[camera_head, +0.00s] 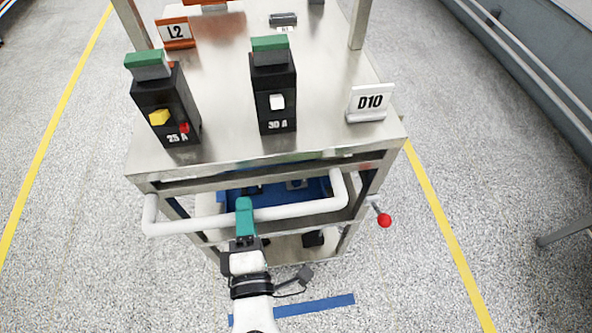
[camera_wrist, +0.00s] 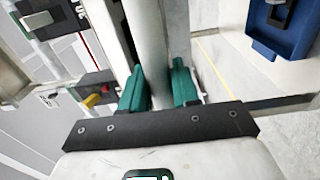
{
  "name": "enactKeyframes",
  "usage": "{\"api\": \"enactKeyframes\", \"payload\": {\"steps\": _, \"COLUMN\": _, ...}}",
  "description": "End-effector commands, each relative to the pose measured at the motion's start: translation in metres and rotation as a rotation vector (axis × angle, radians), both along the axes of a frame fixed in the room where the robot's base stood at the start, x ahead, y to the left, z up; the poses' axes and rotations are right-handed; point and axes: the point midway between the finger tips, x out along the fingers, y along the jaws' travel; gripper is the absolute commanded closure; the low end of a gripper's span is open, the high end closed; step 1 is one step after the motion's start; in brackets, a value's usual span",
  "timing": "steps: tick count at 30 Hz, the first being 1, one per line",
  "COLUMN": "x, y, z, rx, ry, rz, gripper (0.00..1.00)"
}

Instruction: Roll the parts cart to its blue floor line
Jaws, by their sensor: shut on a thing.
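The parts cart (camera_head: 220,95) is a metal trolley with a steel top, lower shelves and a white push handle (camera_head: 300,210) on its near side. My gripper (camera_head: 244,210) has teal fingers and is shut on the handle, left of its middle. In the wrist view, the white handle bar (camera_wrist: 152,60) passes between the two teal fingers (camera_wrist: 160,88). The blue floor line (camera_head: 315,306) lies on the floor at the near side of the cart, partly hidden behind my arm.
Breakers marked 25 A (camera_head: 167,105) and 30 A (camera_head: 273,90) stand on the cart top with signs L2 (camera_head: 176,33) and D10 (camera_head: 368,102). A red-knobbed lever (camera_head: 384,220) sticks out at the right. Yellow lines (camera_head: 440,215) flank the cart. A blue bin (camera_wrist: 284,28) sits below the top.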

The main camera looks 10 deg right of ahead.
Motion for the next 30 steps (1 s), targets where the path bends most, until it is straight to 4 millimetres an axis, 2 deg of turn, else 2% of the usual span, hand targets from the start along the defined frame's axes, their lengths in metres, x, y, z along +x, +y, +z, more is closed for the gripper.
{"api": "enactKeyframes", "payload": {"steps": 30, "x": -0.048, "y": 0.002, "z": -0.004, "rx": -0.003, "ry": 0.008, "rz": 0.005, "gripper": 1.00}}
